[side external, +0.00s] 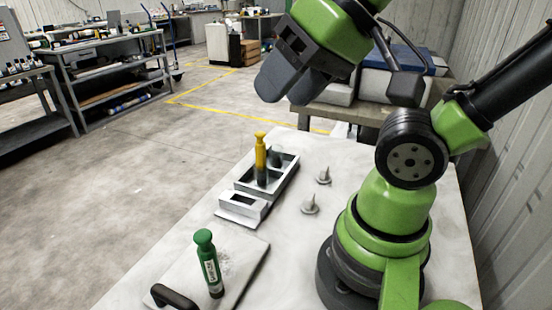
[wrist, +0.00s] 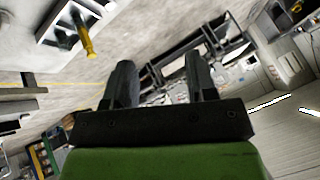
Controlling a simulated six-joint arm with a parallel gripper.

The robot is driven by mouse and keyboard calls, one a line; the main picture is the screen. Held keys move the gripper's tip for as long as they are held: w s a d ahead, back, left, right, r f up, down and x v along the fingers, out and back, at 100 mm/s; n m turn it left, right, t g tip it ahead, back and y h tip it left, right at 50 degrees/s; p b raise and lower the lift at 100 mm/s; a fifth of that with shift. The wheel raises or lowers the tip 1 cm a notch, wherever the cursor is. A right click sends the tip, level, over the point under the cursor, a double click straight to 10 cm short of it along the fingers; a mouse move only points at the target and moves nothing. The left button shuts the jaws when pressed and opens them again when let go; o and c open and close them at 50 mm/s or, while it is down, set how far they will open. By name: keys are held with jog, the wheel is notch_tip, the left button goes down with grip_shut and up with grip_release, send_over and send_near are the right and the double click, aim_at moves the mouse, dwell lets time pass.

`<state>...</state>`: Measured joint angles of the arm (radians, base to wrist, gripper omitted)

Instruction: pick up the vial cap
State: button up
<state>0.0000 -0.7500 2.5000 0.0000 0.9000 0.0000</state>
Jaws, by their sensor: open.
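A vial with a yellow cap (side external: 261,150) stands in a light, divided tray (side external: 283,182) on the table; it also shows at the upper left of the wrist view (wrist: 86,40). A green vial (side external: 208,265) with a green cap (side external: 203,237) stands on a flat board near the table's front. Which cap is the task's vial cap, I cannot tell. My gripper (side external: 290,90) is open and empty, raised well above and beyond the tray, apart from everything. Its two dark fingers also show in the wrist view (wrist: 161,75), with nothing between them.
Two small grey cone-shaped pieces (side external: 310,205) (side external: 324,176) stand on the table between the tray and my base. A white block with a dark slot (side external: 242,205) adjoins the tray. The board (side external: 238,262) has a black handle (side external: 174,297). The table's left edge drops to open floor.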

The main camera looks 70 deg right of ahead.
jog(key=shift+o, duration=1.1)
